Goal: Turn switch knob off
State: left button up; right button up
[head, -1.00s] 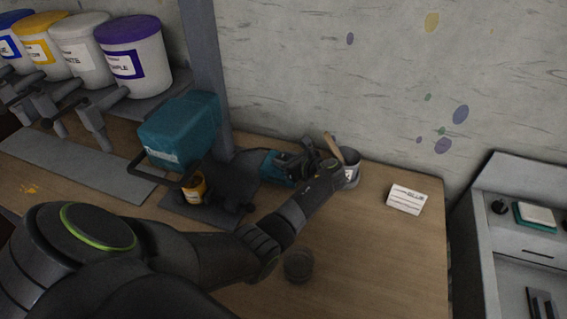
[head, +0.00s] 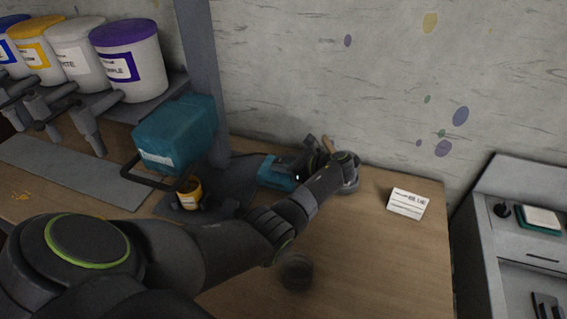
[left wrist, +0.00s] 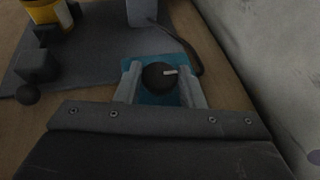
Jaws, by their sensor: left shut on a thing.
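The switch knob (left wrist: 157,76) is round and black with a white mark pointing right. It sits on a teal switch box (left wrist: 160,97), which also shows in the head view (head: 277,174) near the back of the table. My left gripper (left wrist: 161,75) is shut on the knob, with one finger on each side of it. The knob cannot be made out in the head view. My right gripper is not in view.
A teal machine (head: 177,133) with a yellow-and-black jar (head: 189,191) under it stands left of the switch box. A grey cup (head: 348,184) is partly hidden behind my left wrist. A white card (head: 407,203) stands at the right.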

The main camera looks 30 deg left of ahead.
pick_arm(q)
jog(key=o, duration=1)
jog(key=b+v, duration=0.3)
jog(key=v, duration=1.4)
jog(key=shift+d, duration=0.25)
jog(key=shift+f, duration=0.15)
